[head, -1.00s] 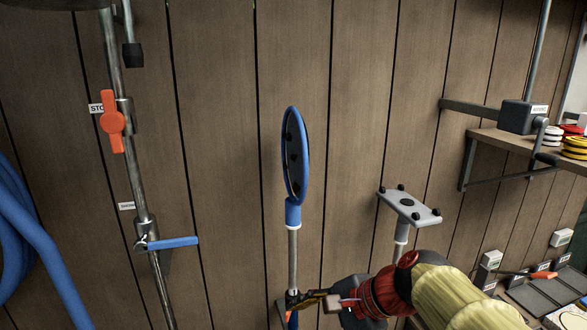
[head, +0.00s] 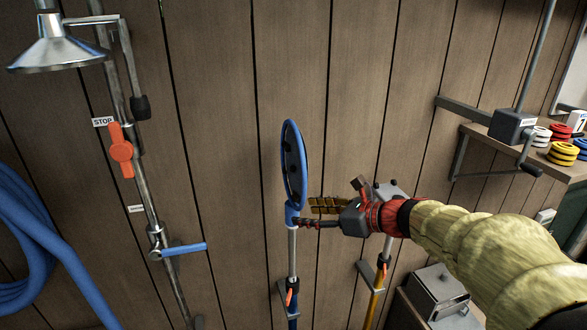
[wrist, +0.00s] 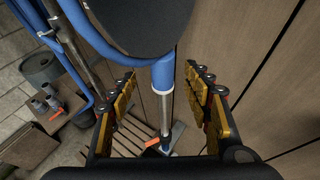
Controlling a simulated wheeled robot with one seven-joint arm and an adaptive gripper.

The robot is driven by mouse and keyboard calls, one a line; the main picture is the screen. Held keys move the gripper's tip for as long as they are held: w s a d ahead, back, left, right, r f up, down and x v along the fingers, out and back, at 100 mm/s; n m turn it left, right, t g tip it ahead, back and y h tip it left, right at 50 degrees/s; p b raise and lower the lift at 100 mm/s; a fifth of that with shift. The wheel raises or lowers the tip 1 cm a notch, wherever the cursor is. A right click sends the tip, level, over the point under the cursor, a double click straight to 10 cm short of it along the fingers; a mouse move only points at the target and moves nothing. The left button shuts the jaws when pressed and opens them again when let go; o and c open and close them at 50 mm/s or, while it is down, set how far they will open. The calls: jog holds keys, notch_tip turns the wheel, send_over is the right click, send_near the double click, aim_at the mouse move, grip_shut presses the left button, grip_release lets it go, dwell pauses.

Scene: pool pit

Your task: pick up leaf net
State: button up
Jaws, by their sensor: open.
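The leaf net (head: 293,165) has an oval blue hoop with a dark inside, on a silver and blue pole. It stands upright against the wood wall, its pole in a grey bracket (head: 281,288) with an orange lever. My gripper (head: 306,213) is open beside the blue neck, just under the hoop. In the wrist view the net (wrist: 163,76) shows its neck and pole running between my two spread fingers (wrist: 161,84), with a visible gap on each side. The dark net face fills the top of that view.
To the right, a second pole (head: 374,302) with a yellow lower part stands in its own bracket, its head partly hidden by my gripper. A pipe with an orange STOP handle (head: 121,151) and a blue hose (head: 42,240) are left. A shelf (head: 490,140) is right.

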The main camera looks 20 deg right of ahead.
aim_at(298, 211)
jog(key=shift+p+x, duration=0.55)
jog(key=shift+x, duration=2.7)
jog(key=shift+w+d+r, duration=0.15)
jog(key=shift+c, duration=0.2)
grip_shut()
